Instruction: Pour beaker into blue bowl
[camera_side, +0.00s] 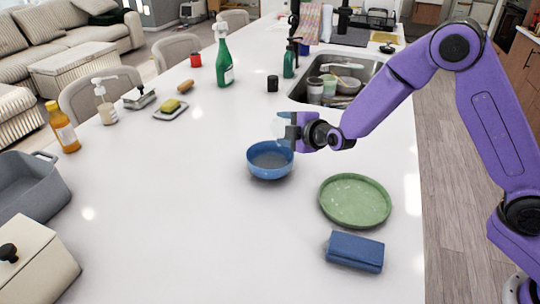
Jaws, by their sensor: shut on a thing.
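The blue bowl (270,172) sits upright on the white counter near the middle of the view. My gripper (289,130) is just above and to the right of the bowl's far rim. It is shut on a pale, see-through beaker (281,122), which is partly hidden by the fingers. I cannot clearly tell the beaker's tilt or what it holds. The bowl's inside looks plain blue.
A green plate (355,200) and a folded blue cloth (355,251) lie at the near right. The sink (335,78) with cups is behind my gripper. A green spray bottle (222,58), a soap dish (171,110) and an orange bottle (64,128) stand left. The counter left of the bowl is clear.

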